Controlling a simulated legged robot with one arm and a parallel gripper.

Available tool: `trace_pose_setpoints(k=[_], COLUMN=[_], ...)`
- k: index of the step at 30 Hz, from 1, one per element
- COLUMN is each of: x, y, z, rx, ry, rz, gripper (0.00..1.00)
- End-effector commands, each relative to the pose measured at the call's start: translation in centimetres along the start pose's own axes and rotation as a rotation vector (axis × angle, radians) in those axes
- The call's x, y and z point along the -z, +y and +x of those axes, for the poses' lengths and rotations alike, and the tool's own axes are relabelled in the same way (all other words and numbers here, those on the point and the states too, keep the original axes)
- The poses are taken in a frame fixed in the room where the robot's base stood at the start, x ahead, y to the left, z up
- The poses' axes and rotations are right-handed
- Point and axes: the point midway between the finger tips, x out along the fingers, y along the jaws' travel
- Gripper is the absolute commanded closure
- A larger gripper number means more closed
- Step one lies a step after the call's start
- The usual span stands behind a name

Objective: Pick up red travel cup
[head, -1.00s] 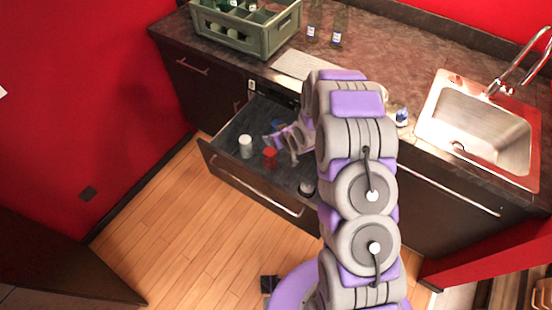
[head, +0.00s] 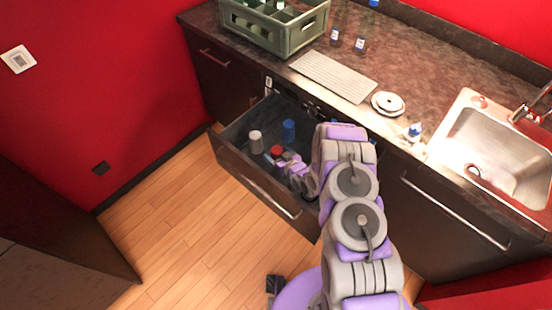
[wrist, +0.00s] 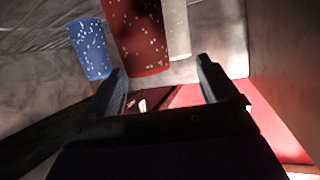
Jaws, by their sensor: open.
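The red travel cup (head: 276,151) stands in the open drawer (head: 233,158), between a white cup (head: 256,142) and my gripper (head: 287,165). In the wrist view, the speckled red cup (wrist: 138,38) is just beyond my fingertips (wrist: 159,66), mostly in line with the gap between them. My gripper is open and empty, low in the drawer. A blue cup (head: 289,130) stands behind the red one; it also shows in the wrist view (wrist: 89,48). The white cup is close beside the red one in the wrist view (wrist: 177,28).
The drawer's front and walls surround the cups closely. Above it, the counter holds a green crate (head: 285,38), a keyboard-like white slab (head: 333,77), stacked plates (head: 388,103), bottles (head: 360,42) and a sink (head: 500,145). The wooden floor (head: 190,240) in front is clear.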

Motion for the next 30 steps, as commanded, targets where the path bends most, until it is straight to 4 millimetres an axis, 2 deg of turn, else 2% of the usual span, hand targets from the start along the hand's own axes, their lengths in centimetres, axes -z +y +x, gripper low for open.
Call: trace_pose_setpoints(k=[7, 12, 16, 22, 30], x=[-0.5, -0.6, -0.4, -0.4, -0.4], y=[1.1, 0.8, 0.8, 0.9, 1.1], z=[2.6, 4.7, 5.3, 5.2, 5.0], rx=[-0.002, -0.001, -0.003, -0.002, -0.001], ry=[0.008, 0.001, 0.001, 0.001, 0.002], rz=[0.002, 0.0, -0.002, 0.001, 0.004], gripper=[0.13, 0.13, 0.13, 0.13, 0.38])
